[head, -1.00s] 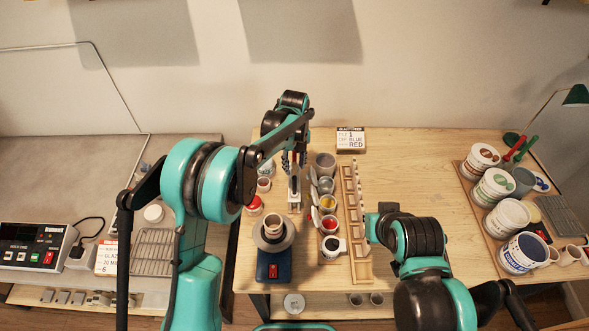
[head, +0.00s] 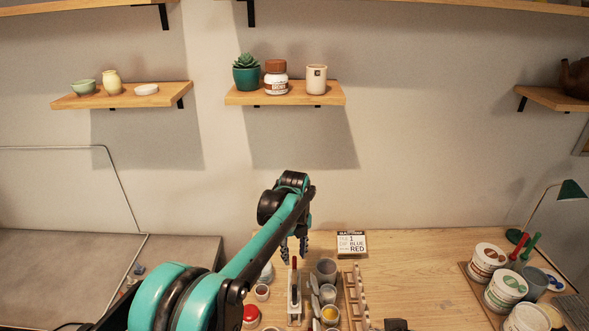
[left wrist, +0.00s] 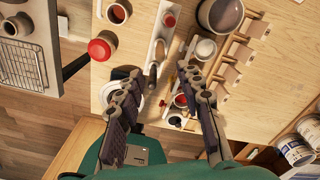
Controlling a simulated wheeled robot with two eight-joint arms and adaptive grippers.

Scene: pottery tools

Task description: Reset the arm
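My left gripper (head: 293,250) hangs over the wooden table with its fingers pointing down. In the left wrist view my left gripper (left wrist: 160,88) has its two fingers spread wide with nothing between them. Below it stands a narrow white holder (head: 294,305) with a red-topped tool (head: 294,270); the holder also shows in the left wrist view (left wrist: 158,48). A pale round piece shows partly behind the left finger in the left wrist view. My right gripper is out of view.
Glaze cups (head: 328,292) and a wooden rack (head: 357,300) stand right of the holder. A red-lidded jar (head: 251,314) is at its left. A card stand (head: 352,244) is behind. Wall shelves (head: 285,98) hang above. Tubs (head: 488,258) fill the right; the table's middle right is clear.

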